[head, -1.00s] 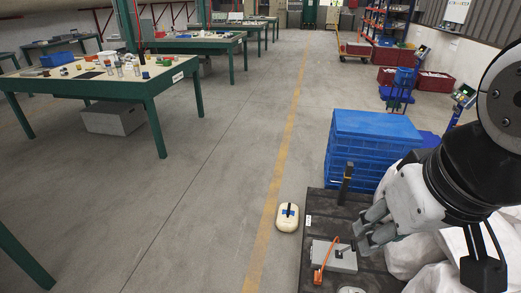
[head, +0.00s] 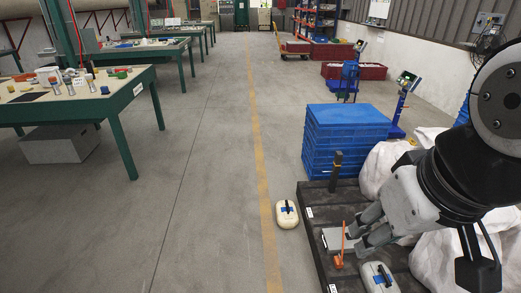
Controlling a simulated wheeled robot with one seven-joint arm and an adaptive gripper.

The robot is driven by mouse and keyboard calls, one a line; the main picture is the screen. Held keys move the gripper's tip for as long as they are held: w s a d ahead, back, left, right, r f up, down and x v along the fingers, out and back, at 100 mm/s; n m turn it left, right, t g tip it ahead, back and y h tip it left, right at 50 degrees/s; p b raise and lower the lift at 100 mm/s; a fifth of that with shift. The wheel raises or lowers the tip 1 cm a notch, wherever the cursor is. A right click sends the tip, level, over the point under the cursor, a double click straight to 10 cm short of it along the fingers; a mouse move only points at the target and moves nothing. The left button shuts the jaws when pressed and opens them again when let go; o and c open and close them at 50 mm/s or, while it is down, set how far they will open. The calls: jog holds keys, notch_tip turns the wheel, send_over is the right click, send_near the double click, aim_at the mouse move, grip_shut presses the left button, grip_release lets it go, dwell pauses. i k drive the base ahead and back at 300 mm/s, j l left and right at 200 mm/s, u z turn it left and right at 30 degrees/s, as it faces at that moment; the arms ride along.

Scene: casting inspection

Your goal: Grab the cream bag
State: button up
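A similar pale item (head: 379,276) with a blue patch lies on the pallet near the bottom edge. Large white sacks (head: 445,262) are bunched on the right, partly hidden by my arm. My gripper (head: 356,234) is over the pallet, to the right of the cream item and apart from it. Its two grey fingers are spread and nothing shows held between them.
A grey block with an orange handle (head: 339,246) is close by my fingers. A dark post (head: 335,172) stands on the pallet in front of stacked blue crates (head: 345,138). Green-legged worktables (head: 115,92) stand left. The floor between is clear.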

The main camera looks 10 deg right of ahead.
aim_at(288, 217)
jog(key=i+j+z, duration=0.3)
jog(key=j, duration=0.35)
jog(key=i+j+z, duration=0.3)
jog(key=j, duration=0.4)
jog(key=i+j+z, duration=0.15)
jog(key=i+j, duration=0.2)
jog(key=i+j+z, duration=0.15)
jog(key=i+j, duration=0.2)
jog(key=i+j+z, duration=0.1)
jog(key=i+j, duration=0.25)
jog(key=i+j+z, duration=0.15)
jog(key=i+j, duration=0.2)
jog(key=j, duration=0.15)
jog(key=i+j+z, duration=0.15)
jog(key=i+j, duration=0.15)
jog(key=j, duration=0.2)
